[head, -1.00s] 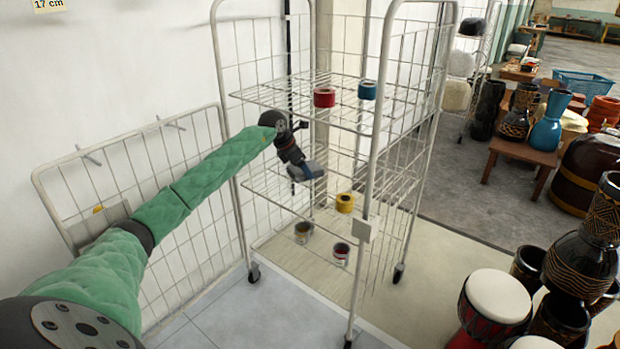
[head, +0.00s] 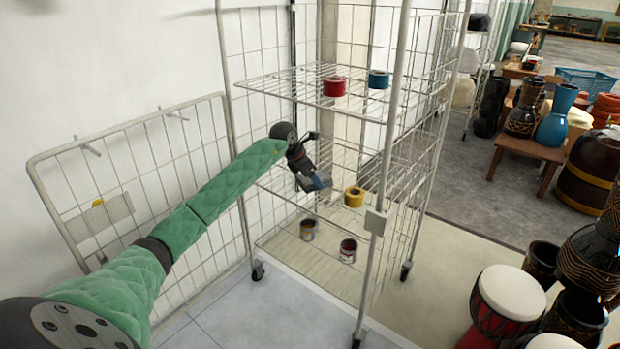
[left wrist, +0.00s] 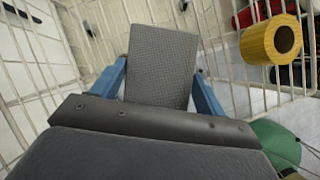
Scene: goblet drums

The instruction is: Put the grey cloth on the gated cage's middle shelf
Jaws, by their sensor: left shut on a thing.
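My left gripper (head: 318,183) is inside the cage, at about the height of the middle shelf (head: 280,187), left of a yellow roll. In the left wrist view its two blue fingers (left wrist: 165,85) are shut on the grey cloth (left wrist: 162,65), a flat, textured, folded rectangle. In the head view the cloth is small and hard to tell from the gripper. Whether the cloth touches the shelf wires cannot be told. The cage's gate (head: 120,190) is swung open to the left. My right gripper is not in view.
The yellow roll (head: 354,197) sits on the middle shelf; it also shows in the left wrist view (left wrist: 271,40). A red roll (head: 335,87) and a blue roll (head: 378,79) are on the top shelf. Two tins (head: 348,250) stand on the bottom. A front post (head: 385,160) rises to the right.

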